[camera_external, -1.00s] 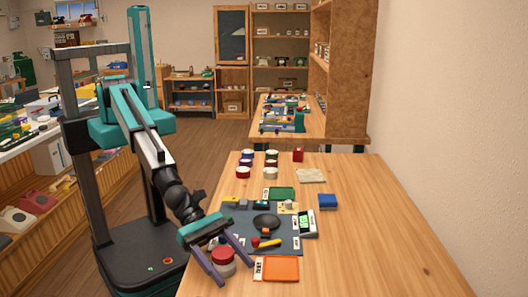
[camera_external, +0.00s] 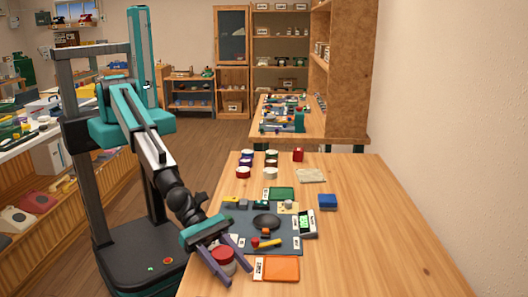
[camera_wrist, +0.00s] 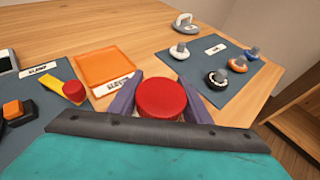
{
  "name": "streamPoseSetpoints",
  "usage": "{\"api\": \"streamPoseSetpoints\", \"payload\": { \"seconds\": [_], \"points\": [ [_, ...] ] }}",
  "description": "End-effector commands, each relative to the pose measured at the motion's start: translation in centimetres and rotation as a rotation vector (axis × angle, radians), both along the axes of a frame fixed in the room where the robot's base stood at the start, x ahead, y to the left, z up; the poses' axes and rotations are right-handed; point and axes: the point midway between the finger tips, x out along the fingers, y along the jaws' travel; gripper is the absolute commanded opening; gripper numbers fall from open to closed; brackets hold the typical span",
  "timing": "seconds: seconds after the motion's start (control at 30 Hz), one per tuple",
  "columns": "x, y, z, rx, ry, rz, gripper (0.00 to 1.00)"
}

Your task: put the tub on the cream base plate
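The tub (camera_external: 222,254) has a red lid over a pale body and stands upright at the table's near left edge. In the wrist view its round red lid (camera_wrist: 161,98) fills the space between the two purple fingers. My gripper (camera_external: 237,274) has one finger on each side of the tub, and both look to be against it. The fingers also show in the wrist view (camera_wrist: 160,79). A small cream plate (camera_external: 288,206), which looks like the cream base plate, lies at the far right part of the grey-blue mat, with a small part on or beside it.
An orange tray (camera_external: 281,269) with a label lies just right of the tub. The grey-blue mat (camera_external: 287,243) holds a black dish (camera_external: 266,221), a yellow-handled tool (camera_external: 266,243) and a meter (camera_external: 306,224). A blue box (camera_external: 327,201) stands further right. The right side of the table is clear.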

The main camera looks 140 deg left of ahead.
Motion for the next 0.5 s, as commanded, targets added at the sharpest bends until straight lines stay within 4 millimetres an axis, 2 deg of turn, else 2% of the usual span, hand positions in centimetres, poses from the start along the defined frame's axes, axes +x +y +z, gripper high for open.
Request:
{"api": "streamPoseSetpoints", "payload": {
  "seconds": [0.17, 0.2, 0.5],
  "points": [
    [-0.06, 0.02, -0.16, 0.0, 0.002, 0.001, 0.18],
    [-0.06, 0.02, -0.14, 0.0, 0.002, 0.001, 0.14],
    [-0.1, 0.04, -0.05, 0.0, 0.003, 0.002, 0.14]
  ]
}}
